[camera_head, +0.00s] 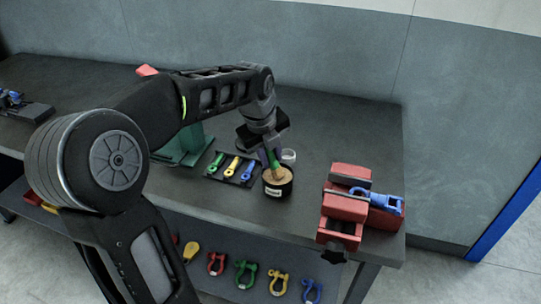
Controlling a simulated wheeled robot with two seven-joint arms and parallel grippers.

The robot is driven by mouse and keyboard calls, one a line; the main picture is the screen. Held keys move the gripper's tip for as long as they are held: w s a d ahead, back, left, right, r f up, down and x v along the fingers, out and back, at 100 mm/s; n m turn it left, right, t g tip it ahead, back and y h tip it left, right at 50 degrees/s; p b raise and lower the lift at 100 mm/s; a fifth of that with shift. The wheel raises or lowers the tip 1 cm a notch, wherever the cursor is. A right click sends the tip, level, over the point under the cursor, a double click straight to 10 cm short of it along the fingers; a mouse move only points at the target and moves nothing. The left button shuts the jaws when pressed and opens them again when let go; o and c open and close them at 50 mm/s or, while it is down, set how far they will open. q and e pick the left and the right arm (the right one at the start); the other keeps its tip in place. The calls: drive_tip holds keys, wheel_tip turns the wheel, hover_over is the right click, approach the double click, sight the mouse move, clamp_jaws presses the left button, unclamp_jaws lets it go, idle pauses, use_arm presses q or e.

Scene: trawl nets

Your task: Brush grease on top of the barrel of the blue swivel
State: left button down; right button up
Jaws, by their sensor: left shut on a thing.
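My left gripper (268,148) is shut on a green-handled brush (273,160), above the grease tin. The tin (279,191) is dark with a pale label and tan contents, and the brush's lower end reaches into its opening; the bristles are hidden. The blue swivel (383,202) lies at the red vise (342,207) on the right of the bench, apart from my gripper. My right gripper is not in view.
A dark tray (217,177) with green, yellow and blue pieces lies left of the tin. A white ring-shaped item (289,155) sits behind the tin. Several coloured shackles (246,274) are on the lower shelf. Clear bench lies between tin and vise.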

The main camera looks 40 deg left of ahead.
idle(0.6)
use_arm(q)
drive_tip(key=shift+r+p, duration=2.8)
drive_tip(key=shift+r, duration=0.7)
